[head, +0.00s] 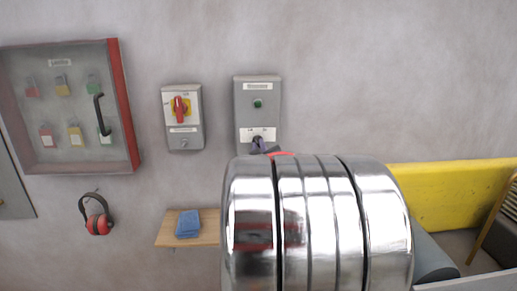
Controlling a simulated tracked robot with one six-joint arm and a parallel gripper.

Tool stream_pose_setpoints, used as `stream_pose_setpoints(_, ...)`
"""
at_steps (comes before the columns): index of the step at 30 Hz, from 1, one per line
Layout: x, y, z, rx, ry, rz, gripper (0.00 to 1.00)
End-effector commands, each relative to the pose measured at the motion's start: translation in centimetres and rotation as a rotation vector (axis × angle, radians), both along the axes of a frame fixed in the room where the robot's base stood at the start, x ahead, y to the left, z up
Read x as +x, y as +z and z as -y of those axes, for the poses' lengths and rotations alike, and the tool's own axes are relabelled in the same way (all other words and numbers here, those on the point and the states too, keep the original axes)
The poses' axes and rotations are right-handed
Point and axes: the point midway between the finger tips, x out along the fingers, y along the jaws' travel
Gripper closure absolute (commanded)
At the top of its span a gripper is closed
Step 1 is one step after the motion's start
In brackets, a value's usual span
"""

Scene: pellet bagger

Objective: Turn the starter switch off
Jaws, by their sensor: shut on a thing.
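The starter box (256,100) is a tall grey box on the wall, with a small label at its top and a green button or lamp (257,103) in its upper part. The tips of my gripper (260,145) show as dark shapes at the bottom of this plate, shut on what appears to be the starter switch. The switch is mostly hidden by the tips, so I cannot tell its setting. My shiny arm hides the rest of the gripper and the box's lower edge.
Further left are a cabinet (60,164) with padlocks and hanging red ear defenders (98,224). A wooden shelf (168,239) holds a blue cloth (188,224). A yellow panel (450,195) stands right.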

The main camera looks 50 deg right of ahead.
Motion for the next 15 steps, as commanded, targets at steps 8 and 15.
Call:
stream_pose_setpoints(8, 0.01, 0.03, 0.03, -0.022, -0.001, -0.025, 1.0)
stream_pose_setpoints(15, 0.03, 0.03, 0.01, -0.022, 0.0, -0.024, 1.0)
